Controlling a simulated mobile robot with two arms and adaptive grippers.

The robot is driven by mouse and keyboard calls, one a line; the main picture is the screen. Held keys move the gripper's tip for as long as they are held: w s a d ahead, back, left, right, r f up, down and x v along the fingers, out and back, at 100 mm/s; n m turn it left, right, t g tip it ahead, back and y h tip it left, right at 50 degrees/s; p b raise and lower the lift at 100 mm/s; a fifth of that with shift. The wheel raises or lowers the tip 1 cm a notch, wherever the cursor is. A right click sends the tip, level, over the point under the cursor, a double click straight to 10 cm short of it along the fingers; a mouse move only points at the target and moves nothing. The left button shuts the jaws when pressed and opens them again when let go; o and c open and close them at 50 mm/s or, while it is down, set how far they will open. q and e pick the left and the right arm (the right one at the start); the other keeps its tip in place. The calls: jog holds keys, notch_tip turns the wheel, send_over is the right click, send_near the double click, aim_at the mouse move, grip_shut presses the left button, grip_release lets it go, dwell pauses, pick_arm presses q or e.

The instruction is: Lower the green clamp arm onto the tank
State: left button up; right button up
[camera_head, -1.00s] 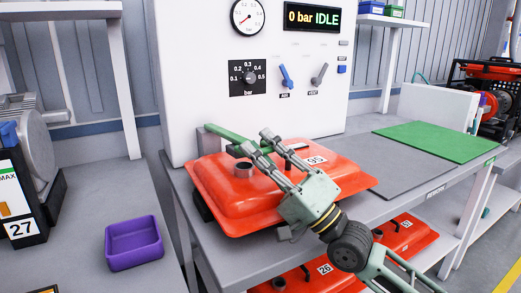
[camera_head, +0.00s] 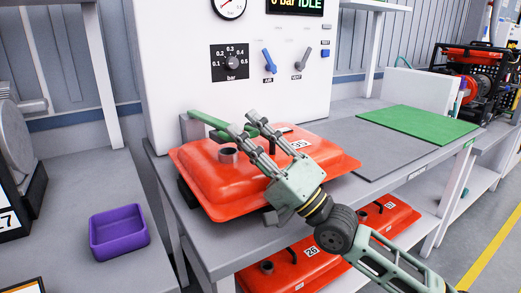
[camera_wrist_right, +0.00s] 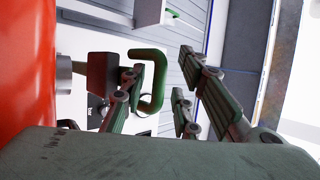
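The orange tank (camera_head: 205,180) lies on the grey bench, with a short round port (camera_head: 228,155) on top and a partly covered white number label. The green clamp arm (camera_head: 206,120) reaches from a bracket at the panel over the tank's back part. My right gripper (camera_head: 243,123) is above the tank, its two fingers apart, across the clamp arm. In the right wrist view, a green bent handle (camera_wrist_right: 158,82) and a dark red block lie beyond the spread fingers (camera_wrist_right: 158,92); the tank's side (camera_wrist_right: 27,70) fills the left. Contact with the handle is unclear. My left gripper is out of view.
A white panel (camera_head: 170,70) with gauge, knob and levers stands behind the tank. A purple bin (camera_head: 119,250) is on the left table. More orange tanks (camera_head: 300,275) lie on the shelf below. The grey mat (camera_head: 388,155) and green mat (camera_head: 425,130) on the right are clear.

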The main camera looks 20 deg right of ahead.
jog(key=v, duration=1.1)
jog(key=shift+s, duration=0.3)
jog(key=shift+d+f, duration=0.1)
jog(key=shift+f, duration=0.05)
jog(key=shift+c, duration=0.2)
